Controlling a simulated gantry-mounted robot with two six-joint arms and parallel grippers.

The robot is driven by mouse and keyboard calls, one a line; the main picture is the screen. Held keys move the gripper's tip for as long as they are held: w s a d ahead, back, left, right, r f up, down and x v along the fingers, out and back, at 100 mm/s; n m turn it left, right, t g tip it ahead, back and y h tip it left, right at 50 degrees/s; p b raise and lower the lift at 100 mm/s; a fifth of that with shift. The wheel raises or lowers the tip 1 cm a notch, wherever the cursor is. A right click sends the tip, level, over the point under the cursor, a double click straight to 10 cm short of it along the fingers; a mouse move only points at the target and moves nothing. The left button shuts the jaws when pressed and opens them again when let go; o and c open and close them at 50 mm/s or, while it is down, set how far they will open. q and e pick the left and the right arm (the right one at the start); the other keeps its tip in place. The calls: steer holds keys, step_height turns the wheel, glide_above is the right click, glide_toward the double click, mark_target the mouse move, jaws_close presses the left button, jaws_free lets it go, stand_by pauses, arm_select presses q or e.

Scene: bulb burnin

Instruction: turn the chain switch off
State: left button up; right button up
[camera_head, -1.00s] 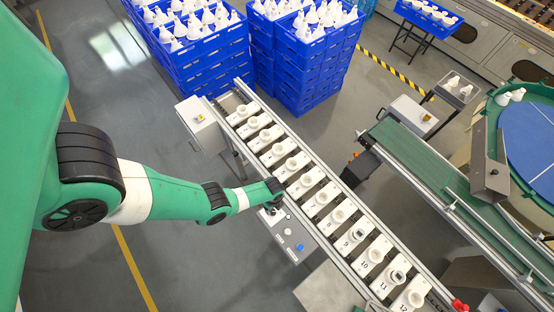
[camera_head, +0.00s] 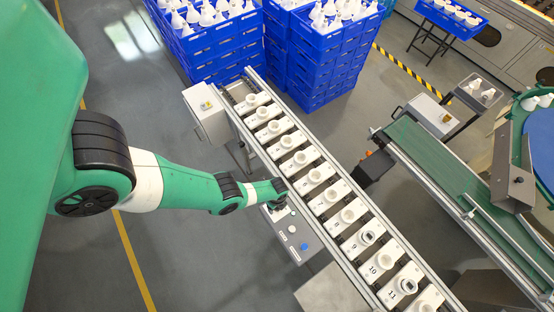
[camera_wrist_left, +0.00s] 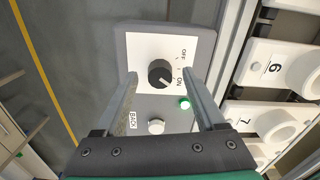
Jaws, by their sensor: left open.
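The chain switch is a black round knob (camera_wrist_left: 160,74) on a white plate with OFF and ON labels, seen in the left wrist view. A pale mark on the knob seems to point toward ON. My left gripper (camera_wrist_left: 161,80) is open, with one finger on either side of the knob and gaps between. I cannot tell how high the fingertips are above the plate. In the head view the end of my left arm (camera_head: 279,190) is over the control panel (camera_head: 290,228) beside the chain conveyor and hides the knob. My right gripper is not in view.
A green lamp (camera_wrist_left: 185,103) and a white button (camera_wrist_left: 156,126) labelled BACK sit near the knob. The conveyor (camera_head: 322,177) with numbered white holders runs close to the right of the panel. Blue crates (camera_head: 216,47) stand at the back. Floor left of the panel is clear.

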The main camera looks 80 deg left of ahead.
arm_select(q)
steer(key=shift+f, duration=0.3)
jaws_close()
stand_by(0.5)
steer(key=n, duration=0.6)
steer(key=shift+n+b, duration=0.3)
steer(key=shift+b, duration=0.05)
steer(key=n, duration=0.3)
steer(key=shift+n+b, duration=0.3)
steer(key=shift+n, duration=1.8)
